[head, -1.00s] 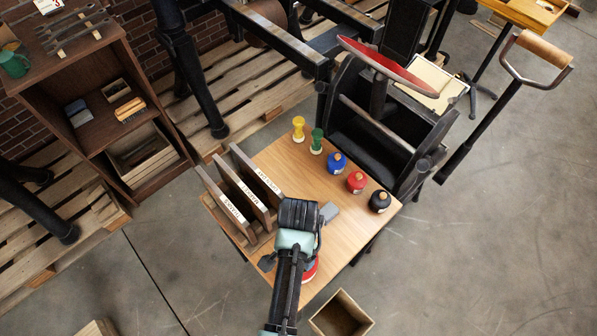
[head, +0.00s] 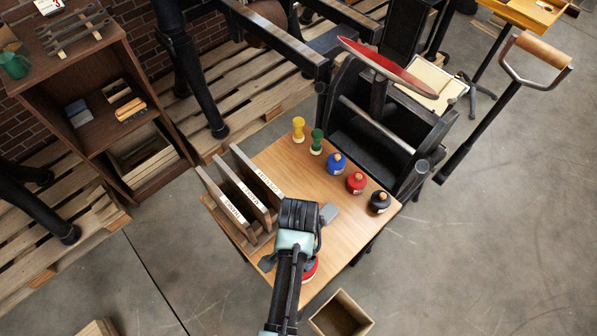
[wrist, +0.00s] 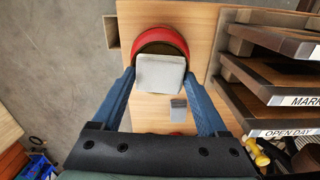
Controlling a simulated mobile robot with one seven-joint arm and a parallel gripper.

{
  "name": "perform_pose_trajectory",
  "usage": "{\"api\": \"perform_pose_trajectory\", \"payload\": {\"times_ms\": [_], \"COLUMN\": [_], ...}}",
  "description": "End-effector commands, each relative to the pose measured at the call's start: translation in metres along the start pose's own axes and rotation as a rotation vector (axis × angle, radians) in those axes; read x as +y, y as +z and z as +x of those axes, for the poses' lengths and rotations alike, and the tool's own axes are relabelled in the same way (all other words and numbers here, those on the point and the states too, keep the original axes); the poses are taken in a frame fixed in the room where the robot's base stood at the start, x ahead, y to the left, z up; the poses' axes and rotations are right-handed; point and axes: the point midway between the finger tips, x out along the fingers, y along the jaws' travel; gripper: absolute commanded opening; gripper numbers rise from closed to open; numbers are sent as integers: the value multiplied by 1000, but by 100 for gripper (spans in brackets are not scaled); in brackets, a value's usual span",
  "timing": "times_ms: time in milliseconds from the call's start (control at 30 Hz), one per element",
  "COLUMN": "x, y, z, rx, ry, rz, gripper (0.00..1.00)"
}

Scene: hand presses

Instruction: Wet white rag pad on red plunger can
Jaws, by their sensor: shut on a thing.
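My gripper (wrist: 160,76) is shut on a pale grey-white rag pad (wrist: 160,72), held between its two blue fingers. In the wrist view the pad overlaps the near part of the red plunger can (wrist: 162,34), whose dark round top shows behind it. I cannot tell whether the pad touches the can's top. In the head view my arm hides the pad and most of the can; only a red edge of the can (head: 310,270) shows beside the arm, near the table's front edge.
A small grey block (head: 328,213) lies on the wooden table (head: 345,235). Labelled upright boards (head: 238,190) stand on the left. Blue (head: 337,163), red (head: 356,183) and black (head: 379,201) bottles line the right side. An open wooden box (head: 341,313) stands on the floor.

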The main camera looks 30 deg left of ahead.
Motion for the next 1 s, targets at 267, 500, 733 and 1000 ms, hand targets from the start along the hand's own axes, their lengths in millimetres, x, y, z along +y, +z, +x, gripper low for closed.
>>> {"api": "perform_pose_trajectory", "payload": {"times_ms": [267, 500, 733, 1000], "x": [0, 0, 0, 0], "y": [0, 0, 0, 0], "z": [-26, -44, -62, -64], "rx": [-1, -1, 0, 0], "ry": [1, 1, 0, 0], "rz": [0, 0, 0, 0], "gripper": [32, 32, 32, 32]}}
